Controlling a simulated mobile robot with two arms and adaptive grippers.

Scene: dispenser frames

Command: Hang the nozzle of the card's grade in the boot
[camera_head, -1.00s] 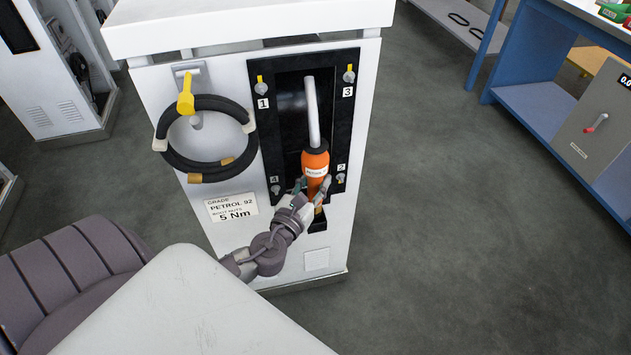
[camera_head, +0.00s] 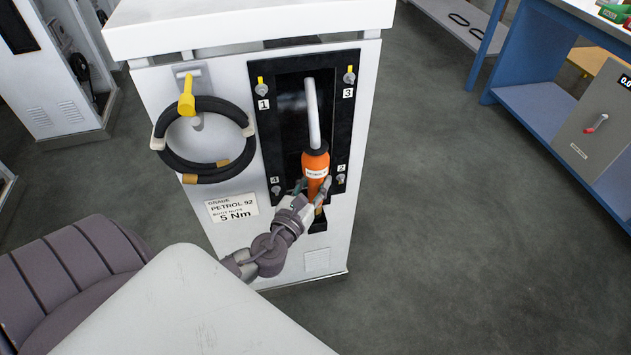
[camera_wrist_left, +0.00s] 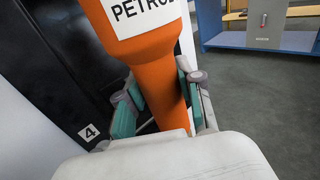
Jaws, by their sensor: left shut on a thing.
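An orange nozzle (camera_head: 315,165) with a grey metal spout stands upright, spout up, in front of the black boot (camera_head: 290,130) on the white dispenser. My left gripper (camera_head: 311,194) is shut on its lower part. In the left wrist view the fingers sit on both sides of the orange nozzle (camera_wrist_left: 152,60), whose white label reads "PETROL"; the grade number is cut off. The card (camera_head: 232,208) on the dispenser reads "GRADE PETROL 92" and "5 Nm". Whether the nozzle touches the boot I cannot tell. My right gripper is out of view.
A coiled black hose (camera_head: 205,140) hangs from a yellow-tipped hook left of the boot. Numbered bolts sit at the boot's corners, two with yellow tops. A blue bench (camera_head: 545,105) stands at the right. Grey floor between is clear.

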